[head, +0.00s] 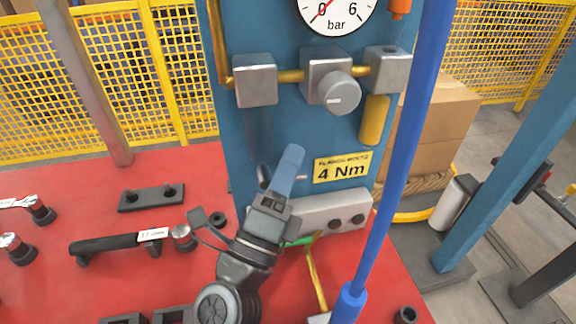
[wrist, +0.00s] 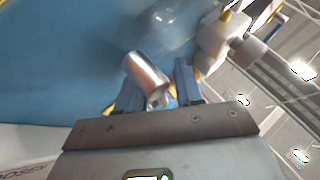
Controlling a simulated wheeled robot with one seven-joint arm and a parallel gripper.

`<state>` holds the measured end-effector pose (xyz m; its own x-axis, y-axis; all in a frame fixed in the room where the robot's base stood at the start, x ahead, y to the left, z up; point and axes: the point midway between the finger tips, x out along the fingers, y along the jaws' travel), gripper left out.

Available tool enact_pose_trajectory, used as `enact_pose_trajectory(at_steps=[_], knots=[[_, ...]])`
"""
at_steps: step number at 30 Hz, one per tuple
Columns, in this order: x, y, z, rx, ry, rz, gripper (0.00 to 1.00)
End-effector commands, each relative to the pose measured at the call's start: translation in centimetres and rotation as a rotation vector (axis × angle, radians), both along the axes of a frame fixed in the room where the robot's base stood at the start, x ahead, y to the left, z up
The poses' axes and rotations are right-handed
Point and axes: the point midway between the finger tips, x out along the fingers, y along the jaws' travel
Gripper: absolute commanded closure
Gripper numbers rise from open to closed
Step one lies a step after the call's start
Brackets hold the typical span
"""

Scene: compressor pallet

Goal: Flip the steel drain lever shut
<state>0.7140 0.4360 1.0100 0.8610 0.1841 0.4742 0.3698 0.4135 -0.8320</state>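My gripper (head: 289,160) is in front of the lower blue panel, left of the "4 Nm" label. Its blue fingers overlap in the head view. In the wrist view, my gripper (wrist: 160,84) has its two fingers apart. A shiny steel cylindrical piece (wrist: 146,77), probably the drain lever's end, shows between them, nearer the left finger. A gap shows on its right; contact on the left cannot be told. In the head view a small steel piece (head: 263,174) peeks out left of the fingers. The rest of the lever is hidden behind my gripper.
The blue panel (head: 300,125) carries a gauge (head: 337,10), a round grey knob (head: 342,94) and brass pipes. A blue post (head: 398,165) stands close on the right. A torque wrench (head: 110,243) lies on the red deck (head: 80,185) at left.

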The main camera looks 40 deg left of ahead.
Motion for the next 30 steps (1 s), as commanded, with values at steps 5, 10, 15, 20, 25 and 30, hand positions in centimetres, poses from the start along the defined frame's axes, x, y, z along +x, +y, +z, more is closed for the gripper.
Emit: enact_pose_trajectory(at_steps=[5,10,15,20,25,30], knots=[[-0.6,-0.1,-0.4,0.001,0.0,0.0,0.64],[-2.8,-0.6,-1.8,-0.001,0.001,0.003,0.64],[-5.1,-1.1,-3.0,-0.001,0.0,0.002,0.64],[-6.4,-1.4,-3.6,-0.002,0.0,0.001,0.64],[-6.8,-1.5,-3.7,-0.001,0.0,0.0,0.64],[-6.7,-1.4,-3.7,0.0,0.0,0.0,0.64]])
